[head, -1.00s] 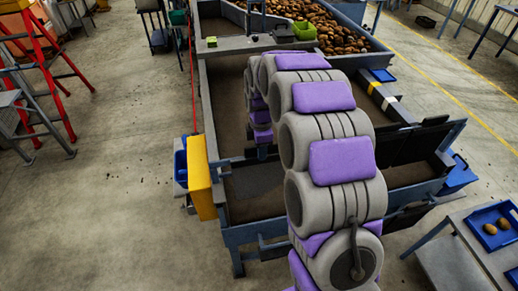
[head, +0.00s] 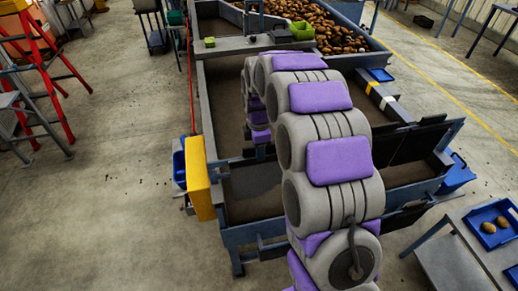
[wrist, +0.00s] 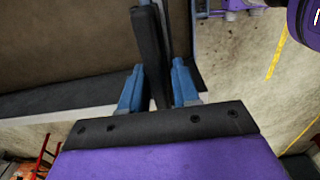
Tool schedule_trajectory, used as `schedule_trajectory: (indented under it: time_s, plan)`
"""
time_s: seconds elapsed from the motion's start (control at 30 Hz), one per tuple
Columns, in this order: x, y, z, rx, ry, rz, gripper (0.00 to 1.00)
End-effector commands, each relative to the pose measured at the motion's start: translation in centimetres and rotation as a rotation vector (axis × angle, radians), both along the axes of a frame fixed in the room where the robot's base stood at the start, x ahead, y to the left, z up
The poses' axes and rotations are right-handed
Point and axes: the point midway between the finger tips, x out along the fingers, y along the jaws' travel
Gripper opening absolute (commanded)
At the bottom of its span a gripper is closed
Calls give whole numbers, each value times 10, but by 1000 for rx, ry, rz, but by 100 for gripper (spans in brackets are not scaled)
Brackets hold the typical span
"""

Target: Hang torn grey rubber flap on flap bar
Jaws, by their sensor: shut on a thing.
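In the wrist view my gripper (wrist: 158,88) has its two blue fingers on either side of a dark strip (wrist: 150,55), which appears to be the grey rubber flap seen nearly edge-on. In the head view the dark grey flap (head: 256,182) shows as a panel low at the left side of the machine, just left of my arm. The dark flap bar (head: 232,161) crosses the machine there, and my arm covers its middle. I cannot tell whether the flap touches the bar. My gripper's fingers are hidden in the head view.
Black flaps (head: 405,146) hang on the right half of the machine. A yellow box (head: 199,178) sits on its left side. Potatoes (head: 318,22) fill the far hopper. A side table (head: 490,250) with a blue tray stands at the right.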

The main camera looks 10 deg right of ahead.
Motion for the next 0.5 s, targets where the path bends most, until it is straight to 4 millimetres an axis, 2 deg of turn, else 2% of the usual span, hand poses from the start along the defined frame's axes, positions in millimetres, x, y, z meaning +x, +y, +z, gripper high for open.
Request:
schedule_trajectory:
  time_s: [0.5]
  plan:
    - [1,1,20,1,-7,0,0]
